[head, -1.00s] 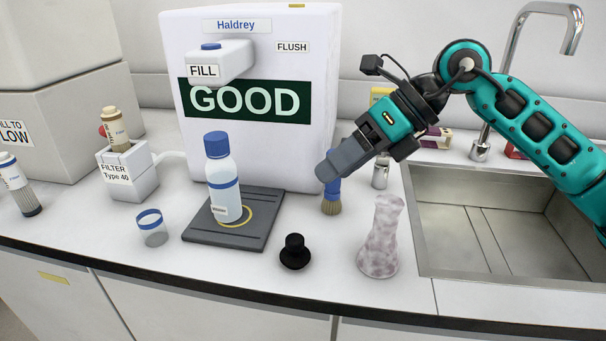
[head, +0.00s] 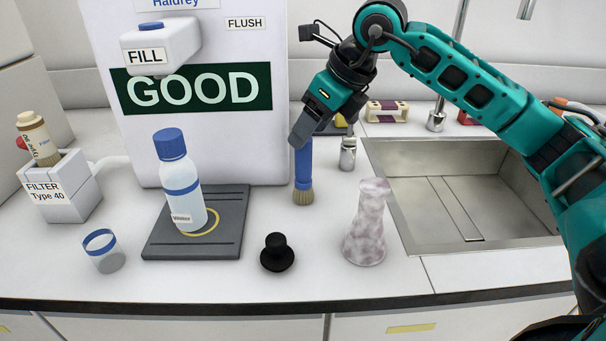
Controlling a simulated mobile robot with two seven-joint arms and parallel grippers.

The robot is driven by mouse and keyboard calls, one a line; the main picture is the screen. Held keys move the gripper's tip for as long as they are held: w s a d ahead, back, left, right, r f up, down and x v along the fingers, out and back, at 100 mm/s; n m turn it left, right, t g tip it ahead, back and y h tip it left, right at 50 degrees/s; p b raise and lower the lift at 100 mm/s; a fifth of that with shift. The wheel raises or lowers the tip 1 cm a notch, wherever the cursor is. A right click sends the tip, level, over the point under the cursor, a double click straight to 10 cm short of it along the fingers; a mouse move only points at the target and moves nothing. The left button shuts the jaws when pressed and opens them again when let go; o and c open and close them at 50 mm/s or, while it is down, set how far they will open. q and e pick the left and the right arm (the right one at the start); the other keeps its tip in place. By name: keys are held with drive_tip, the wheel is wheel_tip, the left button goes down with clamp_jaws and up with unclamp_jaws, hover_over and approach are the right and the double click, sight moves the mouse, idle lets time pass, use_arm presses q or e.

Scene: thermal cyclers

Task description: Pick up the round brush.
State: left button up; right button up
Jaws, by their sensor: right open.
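The round brush (head: 303,178) has a blue handle and tan bristles. It stands upright, bristles down, on the white counter in front of the white machine's right edge. My right gripper (head: 296,142) is at the top of the brush's handle, pointing down and to the left. Its fingers cover the handle's upper end. The jaws are open; whether they straddle the handle or sit in front of it I cannot tell. My left gripper is not in view.
A black knob-like stopper (head: 277,252) and a marbled flask (head: 367,225) stand in front of the brush. A small metallic bottle (head: 347,155) is close on its right. A blue-capped bottle (head: 183,190) stands on the dark pad (head: 160,240). The sink (head: 480,200) is at right.

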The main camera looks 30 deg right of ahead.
sight(303, 170)
drive_tip(key=x, duration=0.5)
drive_tip(key=shift+f, duration=0.2)
clamp_jaws()
idle(0.4)
